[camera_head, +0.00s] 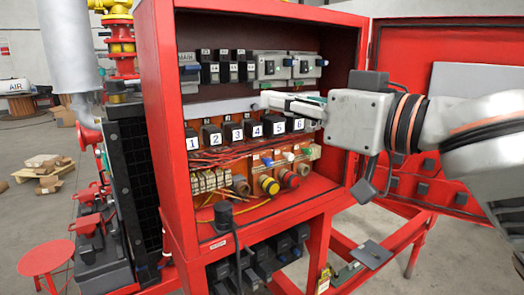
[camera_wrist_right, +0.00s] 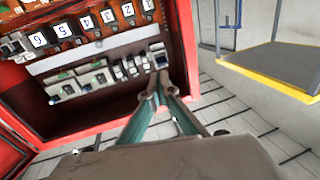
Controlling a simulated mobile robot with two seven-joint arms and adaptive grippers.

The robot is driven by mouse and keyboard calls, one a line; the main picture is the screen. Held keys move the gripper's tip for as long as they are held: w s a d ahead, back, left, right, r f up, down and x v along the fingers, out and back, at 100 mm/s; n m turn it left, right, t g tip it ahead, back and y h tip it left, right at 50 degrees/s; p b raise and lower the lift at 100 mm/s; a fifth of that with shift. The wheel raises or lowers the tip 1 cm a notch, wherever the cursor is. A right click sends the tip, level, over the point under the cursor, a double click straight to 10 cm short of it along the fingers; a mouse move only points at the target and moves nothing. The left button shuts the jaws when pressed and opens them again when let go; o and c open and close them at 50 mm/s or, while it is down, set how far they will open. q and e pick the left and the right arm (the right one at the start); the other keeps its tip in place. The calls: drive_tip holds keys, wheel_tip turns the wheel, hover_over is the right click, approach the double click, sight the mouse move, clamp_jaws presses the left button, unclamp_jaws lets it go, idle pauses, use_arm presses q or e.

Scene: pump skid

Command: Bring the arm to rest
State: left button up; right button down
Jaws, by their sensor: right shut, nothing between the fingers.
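My right gripper (camera_head: 258,104) reaches in from the right, in front of the open red cabinet (camera_head: 155,110). Its fingers are together with nothing between them. They point left, between the upper row of modules and the numbered row below; I cannot tell how close they are to the panel. In the right wrist view the closed fingertips (camera_wrist_right: 158,86) show in front of the cabinet opening, with the numbered labels upside down. My right arm (camera_head: 440,120) stretches across the right side of the head view. My left gripper is not in view.
Numbered black relays (camera_head: 254,130) and upper modules (camera_head: 270,68) line the cabinet. Red wires, yellow and red round connectors (camera_head: 288,178) sit below. The open red door (camera_head: 450,50) stands behind my right arm. A yellow-edged platform (camera_wrist_right: 275,70) shows in the wrist view.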

drive_tip(key=w+d+f+m+t+h, duration=0.1)
drive_tip(key=w+f+m, duration=0.1)
drive_tip(key=w+f, duration=0.55)
drive_tip(key=w+d+f+m+h, duration=0.15)
drive_tip(key=w+f, duration=0.25)
drive_tip(key=f, duration=0.7)
drive_tip(key=d+f+m+h, duration=0.1)
drive_tip(key=d+f, duration=0.2)
drive_tip(key=f, duration=0.6)
drive_tip(key=d+f+m+h, duration=0.1)
drive_tip(key=d+f+h, duration=0.1)
drive_tip(key=f, duration=0.8)
drive_tip(key=s+d+f+g+h, duration=0.1)
drive_tip(key=s+d+f, duration=0.3)
drive_tip(key=f, duration=0.6)
drive_tip(key=s+d+f+h, duration=0.2)
drive_tip(key=s+f, duration=0.4)
drive_tip(key=f, duration=0.3)
drive_tip(key=s+d+f+g+h, duration=0.1)
drive_tip(key=s+d+f, duration=0.3)
drive_tip(key=f, duration=0.6)
drive_tip(key=s+d+f+g+h, duration=0.1)
drive_tip(key=s+d+f, duration=0.1)
drive_tip(key=s+f, duration=0.6)
drive_tip(key=s+n, duration=0.1)
drive_tip(key=s, duration=0.3)
drive_tip(key=shift+s, duration=0.2)
drive_tip(key=shift+h, duration=0.25)
